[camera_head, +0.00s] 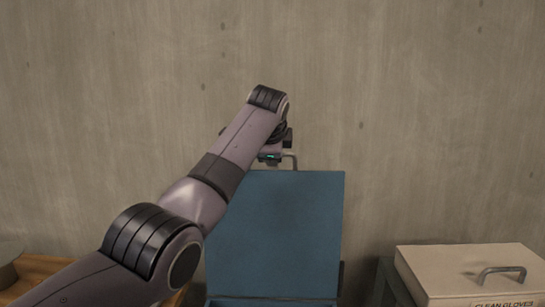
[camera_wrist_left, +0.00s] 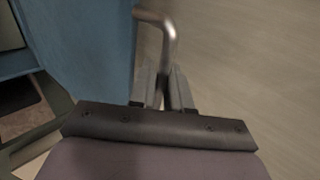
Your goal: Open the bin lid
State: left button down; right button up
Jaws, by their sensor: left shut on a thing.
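The blue bin lid (camera_head: 290,225) stands raised at a steep tilt in the middle of the head view. A bent metal handle (camera_head: 294,160) sticks up at its top edge. My left arm reaches across from the lower left, and its gripper (camera_head: 270,156) is at the top edge by the handle, partly hidden behind the wrist. In the left wrist view the gripper (camera_wrist_left: 162,90) is shut on the metal handle (camera_wrist_left: 160,20), whose bar runs down between the fingers. The lid's blue side (camera_wrist_left: 95,45) is left of the fingers. My right gripper is not in view.
A pale box labelled "CLEAN GLOVES" (camera_head: 450,265) with a metal handle stands at the lower right. A wooden tray (camera_head: 40,268) is at the lower left, partly behind my arm. A bare concrete wall (camera_head: 420,110) stands behind the lid.

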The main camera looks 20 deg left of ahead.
pick_arm(q)
jog(key=shift+f, duration=0.1)
dwell(0.3)
jog(key=c, duration=1.3)
grip_release()
jog(key=shift+c, duration=0.2)
jog(key=shift+s+d+r+b, duration=0.1)
jog(key=shift+s+r+b, duration=0.25)
jog(key=shift+r+b, duration=0.1)
jog(key=b+v, duration=0.1)
jog(key=v, duration=0.5)
jog(key=shift+b, duration=0.4)
